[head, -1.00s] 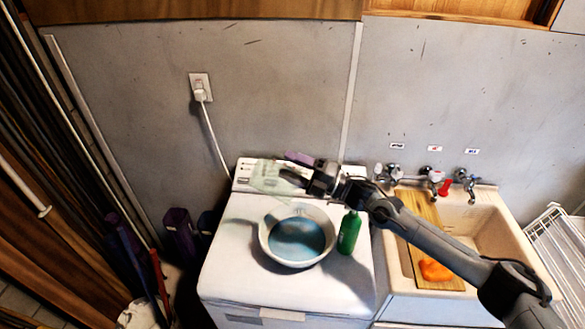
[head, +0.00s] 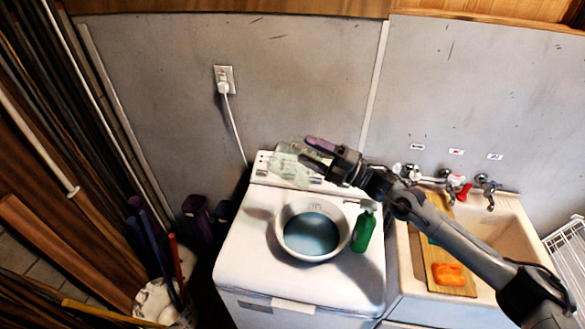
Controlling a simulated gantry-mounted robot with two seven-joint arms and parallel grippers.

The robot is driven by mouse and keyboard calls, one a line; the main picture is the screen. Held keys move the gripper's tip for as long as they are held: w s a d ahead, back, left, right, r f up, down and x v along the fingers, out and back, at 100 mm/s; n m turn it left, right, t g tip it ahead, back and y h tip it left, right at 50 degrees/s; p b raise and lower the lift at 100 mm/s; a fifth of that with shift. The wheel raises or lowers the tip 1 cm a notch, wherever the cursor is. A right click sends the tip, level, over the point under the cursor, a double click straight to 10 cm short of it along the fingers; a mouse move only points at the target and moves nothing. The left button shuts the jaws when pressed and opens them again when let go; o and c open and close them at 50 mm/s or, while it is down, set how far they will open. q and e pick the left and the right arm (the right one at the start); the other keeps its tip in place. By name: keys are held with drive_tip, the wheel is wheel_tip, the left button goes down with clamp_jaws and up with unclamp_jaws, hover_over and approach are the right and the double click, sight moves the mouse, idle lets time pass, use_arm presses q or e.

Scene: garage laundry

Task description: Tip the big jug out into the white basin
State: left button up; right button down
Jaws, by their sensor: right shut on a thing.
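The big jug (head: 289,167) is clear with a pale green tint. It is held above the back of the white machine top, behind the white basin, and looks tilted. My right gripper (head: 317,154) is shut on it, at its right side; the gripper hides part of the jug. The white basin (head: 342,232) stands on the machine top and holds blue liquid (head: 311,234). I cannot tell whether any liquid is left in the jug. My left gripper is not in view.
A green bottle (head: 364,231) stands just right of the basin. The white machine (head: 245,262) has free top at left and front. A sink (head: 500,235) with a wooden board (head: 437,262) and an orange cloth-like item (head: 448,274) is at right. A plugged cord (head: 235,125) hangs behind.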

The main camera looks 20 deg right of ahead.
drive_tip(key=shift+r, duration=1)
drive_tip(key=shift+p, duration=0.35)
drive_tip(key=shift+r, duration=0.15)
drive_tip(key=g+h+p, duration=0.2)
drive_tip(key=p, duration=0.3)
drive_tip(key=r+g+h+p, duration=0.1)
drive_tip(key=h+p, duration=0.1)
drive_tip(key=p, duration=0.4)
drive_tip(key=shift+r+g, duration=0.2)
drive_tip(key=shift+g, duration=0.2)
drive_tip(key=shift+h+p, duration=0.4)
drive_tip(key=shift+p, duration=0.5)
drive_tip(key=shift+f+g, duration=0.1)
drive_tip(key=shift+g, duration=0.2)
drive_tip(key=shift+f, duration=0.15)
